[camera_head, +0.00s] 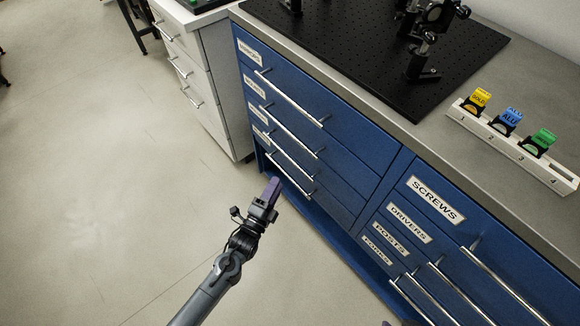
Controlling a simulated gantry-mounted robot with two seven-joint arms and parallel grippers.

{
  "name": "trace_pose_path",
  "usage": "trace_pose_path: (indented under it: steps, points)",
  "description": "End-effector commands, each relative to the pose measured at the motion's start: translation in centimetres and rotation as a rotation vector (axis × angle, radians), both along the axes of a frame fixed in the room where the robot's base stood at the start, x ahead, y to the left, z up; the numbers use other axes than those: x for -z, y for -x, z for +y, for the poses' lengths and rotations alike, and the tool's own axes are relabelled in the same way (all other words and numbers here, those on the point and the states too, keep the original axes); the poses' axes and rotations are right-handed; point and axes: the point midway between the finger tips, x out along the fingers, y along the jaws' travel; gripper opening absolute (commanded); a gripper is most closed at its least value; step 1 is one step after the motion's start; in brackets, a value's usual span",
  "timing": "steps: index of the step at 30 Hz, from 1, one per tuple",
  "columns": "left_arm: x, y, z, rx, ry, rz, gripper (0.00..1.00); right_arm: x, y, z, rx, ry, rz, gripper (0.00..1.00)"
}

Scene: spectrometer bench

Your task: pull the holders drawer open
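The blue cabinet (378,165) has a left column of labelled drawers with long silver bar handles. The labels in this column are slanted and too small to read with certainty, so I cannot tell which one says holders. The lowest handle in view (288,178) is close to my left gripper (271,190). That gripper has purple fingers, is seen nearly edge-on and appears in front of the lower drawers. I see nothing held in it, and its finger gap is not clear. Only a dark purplish sliver at the bottom edge may be my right gripper (405,323). All drawers look closed.
The right column has labels SCREWS (435,199), DRIVERS (409,222) and POSTS. A black breadboard (370,50) with optics and a white numbered rack (515,148) with coloured pieces stand on the bench top. A white drawer unit (215,75) stands left. The floor is clear.

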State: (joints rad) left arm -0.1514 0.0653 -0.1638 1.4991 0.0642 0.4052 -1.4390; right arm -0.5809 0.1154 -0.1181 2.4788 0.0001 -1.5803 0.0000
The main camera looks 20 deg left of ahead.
Motion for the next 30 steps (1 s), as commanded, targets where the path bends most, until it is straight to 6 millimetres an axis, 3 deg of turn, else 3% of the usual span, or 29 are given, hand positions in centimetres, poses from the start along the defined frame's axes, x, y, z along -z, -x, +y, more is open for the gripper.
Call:
trace_pose_path:
  steps: [8, 21, 30]
  points:
    - [0.2, -2.1, -0.1, -0.003, -0.001, -0.008, 0.38, 1.5, 0.0, -0.1, -0.007, 0.007, -0.002, 0.43]
    - [-1.0, -8.6, -0.9, -0.001, 0.0, -0.007, 0.38, 4.5, 0.0, -0.1, -0.006, 0.006, -0.002, 0.43]
    - [-1.5, -10.7, -1.2, -0.002, 0.0, -0.005, 0.38, 5.2, 0.0, 0.1, -0.002, -0.002, -0.002, 0.43]
